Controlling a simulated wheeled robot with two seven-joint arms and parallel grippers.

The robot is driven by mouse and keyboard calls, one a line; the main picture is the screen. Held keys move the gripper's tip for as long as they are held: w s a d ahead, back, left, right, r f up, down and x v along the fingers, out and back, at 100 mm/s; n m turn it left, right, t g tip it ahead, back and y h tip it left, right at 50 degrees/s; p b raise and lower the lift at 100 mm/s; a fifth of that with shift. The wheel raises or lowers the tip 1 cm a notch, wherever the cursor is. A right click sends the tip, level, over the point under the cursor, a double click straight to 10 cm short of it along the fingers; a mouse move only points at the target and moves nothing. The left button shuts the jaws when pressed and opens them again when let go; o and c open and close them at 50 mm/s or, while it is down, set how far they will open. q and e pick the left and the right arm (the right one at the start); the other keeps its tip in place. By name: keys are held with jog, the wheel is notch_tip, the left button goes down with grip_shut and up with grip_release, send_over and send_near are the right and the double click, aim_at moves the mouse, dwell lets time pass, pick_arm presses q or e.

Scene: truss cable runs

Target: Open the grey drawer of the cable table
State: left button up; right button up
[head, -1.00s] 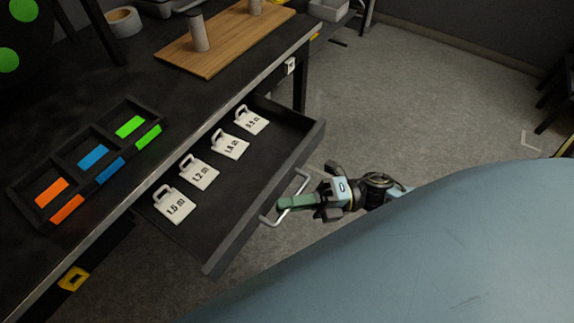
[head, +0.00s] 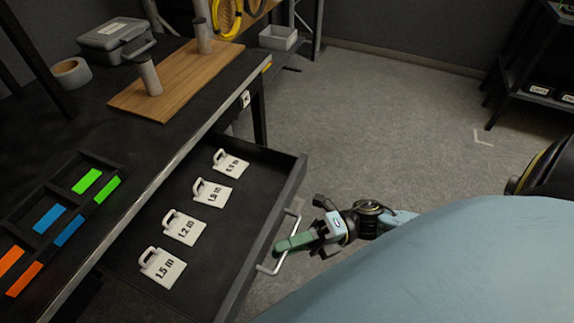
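The cable table's drawer (head: 228,235) is pulled out from under the dark tabletop (head: 90,125). A pale bar handle (head: 296,213) is on the drawer front. My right gripper (head: 285,244), with green fingers, is at the middle of this handle and looks shut on it; the nearer finger hides part of the grip. My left gripper is not in view.
On the tabletop are a divided tray (head: 75,160) with coloured blocks, a wooden board (head: 180,85) with grey posts, a tape roll (head: 71,72) and a grey case (head: 115,35). A dark shelf (head: 535,97) stands at right. The floor beyond the drawer is clear.

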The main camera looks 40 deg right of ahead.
jog(key=shift+o, duration=0.3)
jog(key=v, duration=1.3)
jog(key=shift+s+d, duration=0.1)
jog(key=shift+d, duration=0.05)
